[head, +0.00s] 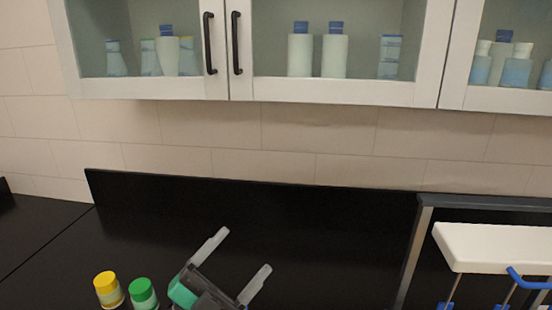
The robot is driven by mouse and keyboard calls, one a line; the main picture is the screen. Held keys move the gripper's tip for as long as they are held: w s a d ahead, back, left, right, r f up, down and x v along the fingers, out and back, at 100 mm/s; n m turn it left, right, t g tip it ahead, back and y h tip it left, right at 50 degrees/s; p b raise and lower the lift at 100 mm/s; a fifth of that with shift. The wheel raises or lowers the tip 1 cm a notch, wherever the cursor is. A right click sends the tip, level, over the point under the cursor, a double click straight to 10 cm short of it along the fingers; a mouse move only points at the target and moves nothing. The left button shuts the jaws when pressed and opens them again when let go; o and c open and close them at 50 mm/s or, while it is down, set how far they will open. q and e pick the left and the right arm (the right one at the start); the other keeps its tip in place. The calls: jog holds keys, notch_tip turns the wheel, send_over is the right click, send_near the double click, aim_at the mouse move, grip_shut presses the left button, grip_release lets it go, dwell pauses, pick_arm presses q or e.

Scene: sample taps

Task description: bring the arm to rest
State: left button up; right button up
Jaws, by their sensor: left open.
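My left gripper (240,262) shows at the bottom of the head view, over the black counter. Its two pale fingers are spread apart and point up and to the right in the picture. Nothing is between them. The rest of my left arm is cut off by the lower edge. My right gripper is not in view.
A yellow-capped bottle (108,289) and a green-capped bottle (143,293) stand just left of my gripper. A grey frame (412,250) with a white block (495,247) and blue taps (526,279) is at right. Glass-door cabinets (270,98) hang above. The counter (330,240) between is clear.

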pick_arm(q)
jog(key=s+a+f+n+g+y, duration=0.1)
jog(key=a+f+n+y, duration=0.6)
jog(key=f+n+y, duration=0.3)
jog(key=a+f+n+g+y, duration=0.1)
jog(key=a+f+n+y, duration=0.75)
jog(key=f, duration=0.35)
jog(key=s+f+g, duration=1)
jog(key=s+f, duration=0.4)
jog(key=s, duration=0.5)
notch_tip(320, 180, down, 32)
jog(key=s+g, duration=0.1)
jog(key=s+a+f, duration=0.2)
jog(key=s+f, duration=0.7)
jog(key=s+a+f+g, duration=0.1)
jog(key=s+a+f, duration=0.1)
jog(key=s+f, duration=0.7)
jog(key=shift+s+a+f+g, duration=0.15)
jog(key=shift+s+f+g, duration=0.15)
jog(key=shift+s, duration=0.05)
